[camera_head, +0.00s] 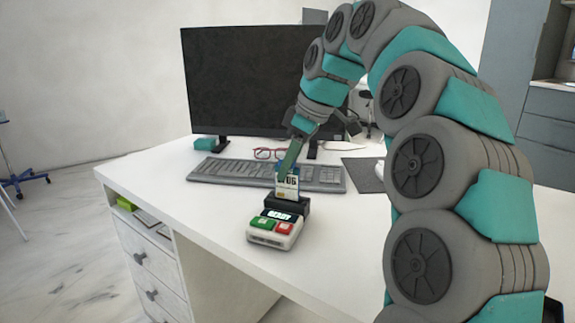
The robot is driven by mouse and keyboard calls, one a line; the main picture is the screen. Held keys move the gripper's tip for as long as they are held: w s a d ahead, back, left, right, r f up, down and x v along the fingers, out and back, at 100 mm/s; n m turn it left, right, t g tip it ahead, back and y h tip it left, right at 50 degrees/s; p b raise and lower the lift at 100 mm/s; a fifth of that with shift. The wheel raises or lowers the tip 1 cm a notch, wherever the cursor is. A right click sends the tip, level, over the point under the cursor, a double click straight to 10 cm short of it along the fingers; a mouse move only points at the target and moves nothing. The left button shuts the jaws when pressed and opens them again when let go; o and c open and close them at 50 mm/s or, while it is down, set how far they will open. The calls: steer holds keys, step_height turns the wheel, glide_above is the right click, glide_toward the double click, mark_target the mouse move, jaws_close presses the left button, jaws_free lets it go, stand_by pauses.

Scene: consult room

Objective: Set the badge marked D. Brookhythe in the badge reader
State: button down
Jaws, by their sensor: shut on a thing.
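The badge reader (266,235) stands on the white desk near its front edge, with a green key, a red key, a small lit display and a dark slot block (289,204) at its back. A badge (287,188) stands upright at the slot block, its lower edge hidden there. I cannot tell how deep it sits. Its print is too small to read the name. My gripper (286,174) is shut on the top of the badge, above the reader.
A keyboard (220,173) lies right behind the reader, with red-framed glasses (264,153) and a dark monitor (245,80) farther back. A dark mat (362,172) and a mouse lie to the right. The desk (160,185) is clear left of the reader.

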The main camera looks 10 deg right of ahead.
steer(key=shift+f+b, duration=0.9)
steer(key=shift+f, duration=0.7)
stand_by(0.9)
steer(key=c, duration=0.7)
jaws_free()
steer(key=shift+o, duration=0.2)
steer(key=shift+o, duration=0.9)
steer(key=shift+r, duration=0.1)
steer(key=shift+r+p, duration=1.5)
steer(key=shift+r, duration=1.95)
